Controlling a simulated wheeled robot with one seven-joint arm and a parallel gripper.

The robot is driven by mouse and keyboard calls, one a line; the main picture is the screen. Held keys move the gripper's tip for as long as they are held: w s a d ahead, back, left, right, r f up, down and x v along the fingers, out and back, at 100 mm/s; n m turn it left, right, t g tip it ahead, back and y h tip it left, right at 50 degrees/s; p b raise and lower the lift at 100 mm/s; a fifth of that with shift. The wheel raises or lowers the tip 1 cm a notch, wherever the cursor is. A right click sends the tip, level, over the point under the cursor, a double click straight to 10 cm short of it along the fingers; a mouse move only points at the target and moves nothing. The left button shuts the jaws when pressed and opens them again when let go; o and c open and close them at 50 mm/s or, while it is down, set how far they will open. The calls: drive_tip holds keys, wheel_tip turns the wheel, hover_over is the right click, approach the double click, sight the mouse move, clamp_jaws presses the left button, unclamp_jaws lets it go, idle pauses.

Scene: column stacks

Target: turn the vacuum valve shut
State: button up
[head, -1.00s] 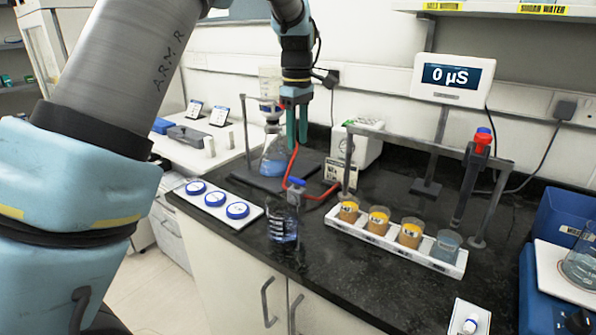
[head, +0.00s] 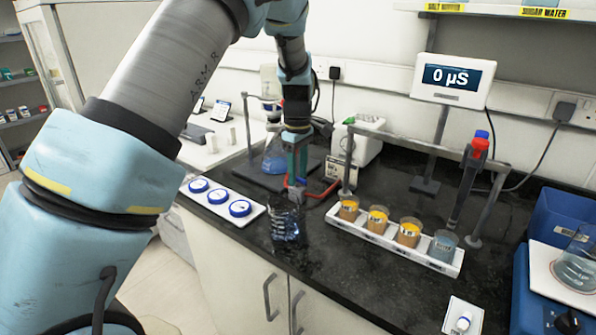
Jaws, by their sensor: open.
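My gripper (head: 297,178) points down, with its green fingers at the blue-handled valve (head: 300,182) on the red hose line. The fingers are open and cover most of the valve, so I cannot tell how its handle is turned or whether they touch it. The red vacuum hose (head: 326,189) runs from the valve toward the white pump (head: 352,148) behind. A clear vessel with bluish contents (head: 286,222) stands just below and in front of the fingers. The filter flask with blue liquid (head: 275,157) stands behind to the left.
A white tray with several blue-rimmed dishes (head: 220,208) lies left. A white rack (head: 398,247) of several cups stands right, with a probe (head: 470,180) on a frame above it.

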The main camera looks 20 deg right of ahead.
clamp_jaws()
idle(0.3)
drive_tip(key=shift+m, duration=0.4)
drive_tip(key=m+b, duration=0.1)
drive_tip(key=m, duration=0.2)
drive_tip(key=shift+m, duration=0.3)
drive_tip(key=m+b, duration=0.1)
drive_tip(key=m, duration=0.3)
drive_tip(key=shift+m, duration=0.3)
drive_tip(key=m, duration=0.4)
drive_tip(key=shift+m, duration=0.3)
drive_tip(key=m, duration=0.4)
drive_tip(key=shift+m, duration=0.3)
